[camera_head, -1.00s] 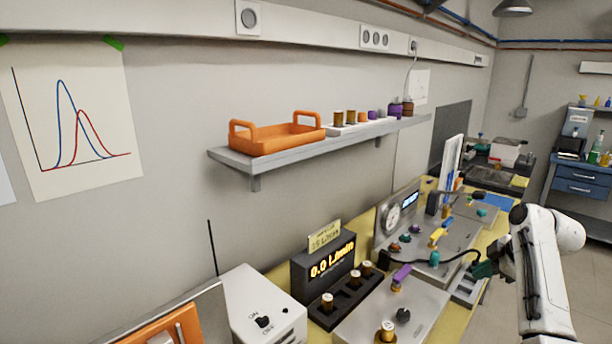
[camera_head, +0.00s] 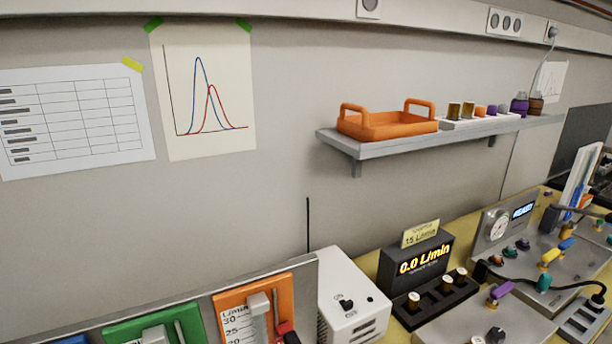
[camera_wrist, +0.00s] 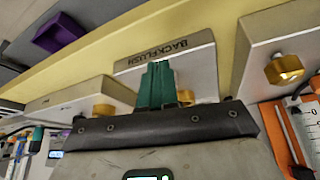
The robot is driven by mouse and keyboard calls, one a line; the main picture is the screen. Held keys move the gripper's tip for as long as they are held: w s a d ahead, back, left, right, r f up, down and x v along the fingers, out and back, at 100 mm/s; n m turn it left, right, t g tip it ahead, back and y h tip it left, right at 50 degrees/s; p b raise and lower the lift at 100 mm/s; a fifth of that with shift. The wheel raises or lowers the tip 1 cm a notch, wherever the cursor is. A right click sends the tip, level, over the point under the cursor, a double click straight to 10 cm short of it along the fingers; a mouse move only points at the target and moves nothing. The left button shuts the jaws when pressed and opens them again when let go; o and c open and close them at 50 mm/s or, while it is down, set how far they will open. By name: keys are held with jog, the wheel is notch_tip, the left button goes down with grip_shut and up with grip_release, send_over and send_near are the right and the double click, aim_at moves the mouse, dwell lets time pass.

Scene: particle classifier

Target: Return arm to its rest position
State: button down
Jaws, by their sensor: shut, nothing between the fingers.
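My gripper (camera_wrist: 157,85) shows in the wrist view with its green fingers shut together and nothing between them. Behind the fingertips is a pale box marked BACKFLUSH (camera_wrist: 195,68); I cannot tell how far apart they are. Brass fittings show on either side of the fingers. My arm and gripper are out of the head view.
The bench carries a white box with an on/off switch (camera_head: 352,300), a black display reading 0.0 L/min (camera_head: 425,262), and metal panels with coloured knobs. Orange (camera_head: 255,310) and green flow panels stand at the bottom left. A wall shelf (camera_head: 375,149) holds an orange tray (camera_head: 388,131).

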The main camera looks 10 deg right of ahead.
jog(key=s+a, duration=0.3)
jog(key=s, duration=0.1)
jog(key=s+d+f+m+g+b, duration=0.1)
jog(key=s+f+g+b, duration=0.3)
jog(key=s+f+b, duration=0.4)
jog(key=s+f, duration=0.3)
jog(key=f, duration=0.2)
jog(key=shift+d+f+b, duration=0.35)
jog(key=shift+b, duration=0.05)
jog(key=shift+d, duration=0.1)
dwell(0.6)
